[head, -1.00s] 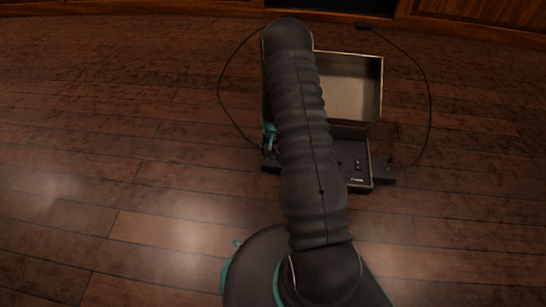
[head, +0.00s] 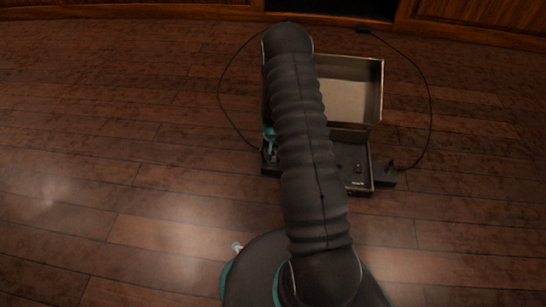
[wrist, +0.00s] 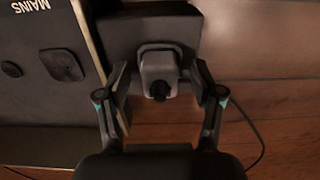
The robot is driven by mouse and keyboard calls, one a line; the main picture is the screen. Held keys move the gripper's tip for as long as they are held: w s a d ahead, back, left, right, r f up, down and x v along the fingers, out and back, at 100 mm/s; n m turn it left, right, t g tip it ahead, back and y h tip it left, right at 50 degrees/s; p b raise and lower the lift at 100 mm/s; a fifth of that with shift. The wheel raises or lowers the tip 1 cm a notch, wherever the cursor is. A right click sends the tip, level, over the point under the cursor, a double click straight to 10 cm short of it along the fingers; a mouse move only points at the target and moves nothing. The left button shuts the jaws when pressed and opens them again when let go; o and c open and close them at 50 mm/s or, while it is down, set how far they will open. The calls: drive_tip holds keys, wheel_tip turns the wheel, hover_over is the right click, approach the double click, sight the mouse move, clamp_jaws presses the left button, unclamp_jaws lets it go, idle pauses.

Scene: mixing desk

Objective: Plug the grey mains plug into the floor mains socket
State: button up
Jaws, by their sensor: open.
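The grey mains plug (wrist: 160,68) stands on a dark block (wrist: 125,30) in the wrist view, its round dark cord end facing the camera. My gripper (wrist: 160,78) is open with one finger on each side of the plug; I cannot tell whether either touches it. In the head view my arm hides most of my gripper, the plug and the box's left part.
A second dark block (head: 385,176) with a dark plug sits against the box's right side. A thin cable (head: 430,95) runs from it to the back; another cable (head: 219,90) loops at the left. The wooden floor (head: 120,170) is clear at left and right.

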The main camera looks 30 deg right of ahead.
idle(0.5)
clamp_jaws()
drive_tip(key=shift+r+p, duration=1.65)
drive_tip(key=shift+r, duration=1.35)
